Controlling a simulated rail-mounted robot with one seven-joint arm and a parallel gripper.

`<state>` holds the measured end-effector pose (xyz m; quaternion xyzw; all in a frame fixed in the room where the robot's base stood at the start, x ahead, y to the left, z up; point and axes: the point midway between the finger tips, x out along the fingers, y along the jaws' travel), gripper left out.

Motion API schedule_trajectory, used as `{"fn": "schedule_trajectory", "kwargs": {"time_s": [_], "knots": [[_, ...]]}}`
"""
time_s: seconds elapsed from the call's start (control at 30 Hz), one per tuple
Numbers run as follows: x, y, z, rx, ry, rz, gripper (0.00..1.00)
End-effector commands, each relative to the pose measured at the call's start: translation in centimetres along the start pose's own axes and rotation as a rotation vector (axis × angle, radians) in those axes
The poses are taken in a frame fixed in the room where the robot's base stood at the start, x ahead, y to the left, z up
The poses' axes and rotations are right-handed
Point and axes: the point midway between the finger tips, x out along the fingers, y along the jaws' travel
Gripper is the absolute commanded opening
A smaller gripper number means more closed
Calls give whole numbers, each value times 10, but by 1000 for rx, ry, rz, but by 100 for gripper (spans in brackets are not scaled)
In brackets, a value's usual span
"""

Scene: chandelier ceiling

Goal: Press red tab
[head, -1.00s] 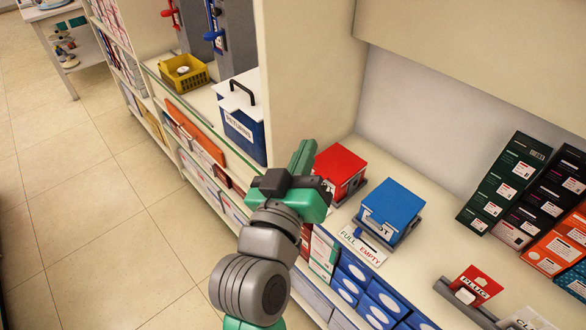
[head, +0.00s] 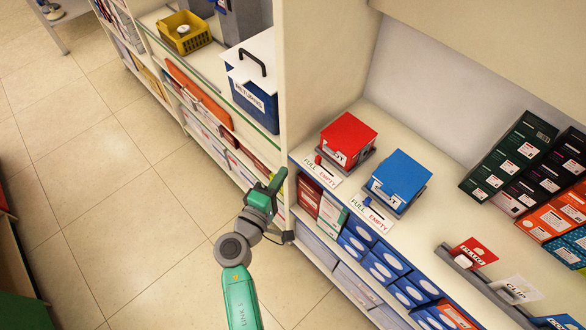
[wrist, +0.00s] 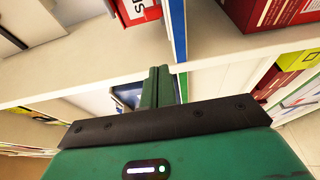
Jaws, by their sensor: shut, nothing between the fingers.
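A red box (head: 348,139) with a white label stands on the shelf right of the upright panel. A small red tab (head: 318,160) sticks out low on its left front, above a FULL/EMPTY card (head: 315,168). A blue box (head: 399,178) with a similar blue tab (head: 367,201) stands to its right. My gripper (head: 278,178) is shut and empty, in front of the shelves left of and below the red box, apart from the tab. Its closed green fingers (wrist: 159,82) show in the wrist view, with part of a red labelled box (wrist: 137,9) beyond; I cannot make out the tab there.
The upright panel (head: 322,60) separates this bay from the left one, which holds a blue-and-white RETURNS box (head: 252,80) and a yellow basket (head: 183,32). Packed cartons (head: 385,266) fill the shelf below. The tiled floor (head: 110,200) at left is clear.

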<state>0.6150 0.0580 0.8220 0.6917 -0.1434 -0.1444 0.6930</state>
Motion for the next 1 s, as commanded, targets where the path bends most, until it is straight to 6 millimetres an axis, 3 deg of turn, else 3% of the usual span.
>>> {"fn": "schedule_trajectory", "kwargs": {"time_s": [0.4,0.6,1.0], "knots": [[89,-2,2,2,-4,0,0],[75,0,31,2,-3,-1,0],[72,0,39,2,-1,0,0]]}}
